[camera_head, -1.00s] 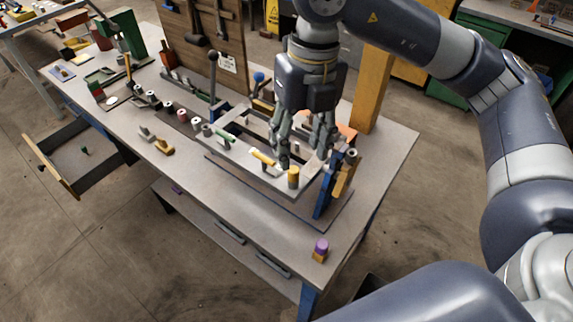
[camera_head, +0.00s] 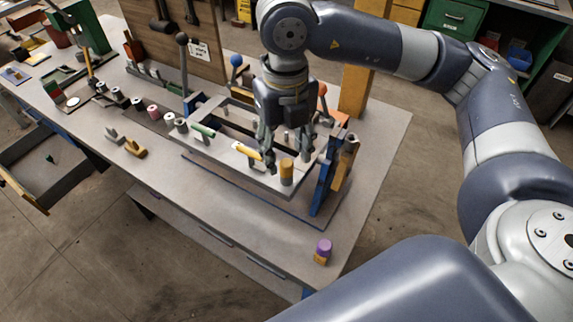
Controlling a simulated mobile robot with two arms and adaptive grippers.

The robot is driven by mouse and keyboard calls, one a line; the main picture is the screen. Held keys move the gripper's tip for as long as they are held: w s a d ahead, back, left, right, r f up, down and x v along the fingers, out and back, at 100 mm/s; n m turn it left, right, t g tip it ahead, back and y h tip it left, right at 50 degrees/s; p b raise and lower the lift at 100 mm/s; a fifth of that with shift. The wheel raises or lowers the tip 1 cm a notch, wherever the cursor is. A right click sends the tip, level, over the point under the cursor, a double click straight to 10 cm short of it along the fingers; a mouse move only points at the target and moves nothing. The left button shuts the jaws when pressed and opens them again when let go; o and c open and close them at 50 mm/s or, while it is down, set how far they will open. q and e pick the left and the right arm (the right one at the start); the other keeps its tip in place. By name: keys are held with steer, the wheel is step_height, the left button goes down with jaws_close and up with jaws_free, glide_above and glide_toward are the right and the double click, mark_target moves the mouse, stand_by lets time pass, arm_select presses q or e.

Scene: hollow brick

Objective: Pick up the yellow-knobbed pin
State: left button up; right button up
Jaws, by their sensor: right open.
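A yellow bar-like handle (camera_head: 246,151) lies on the fixture just left of the fingers. My left gripper is not in view.
A blue upright plate (camera_head: 323,185) with yellow-brown parts stands right of the knob. A purple-topped piece (camera_head: 324,247) sits at the bench's near corner. The bench front (camera_head: 215,205) is clear.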

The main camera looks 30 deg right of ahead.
mark_target(286, 163)
steer(key=f+p, duration=0.1)
steer(key=f, duration=0.1)
steer(key=f+p, duration=0.1)
steer(key=f, duration=0.2)
steer(key=shift+w+d, duration=0.2)
steer(key=shift+f, duration=0.45)
jaws_close()
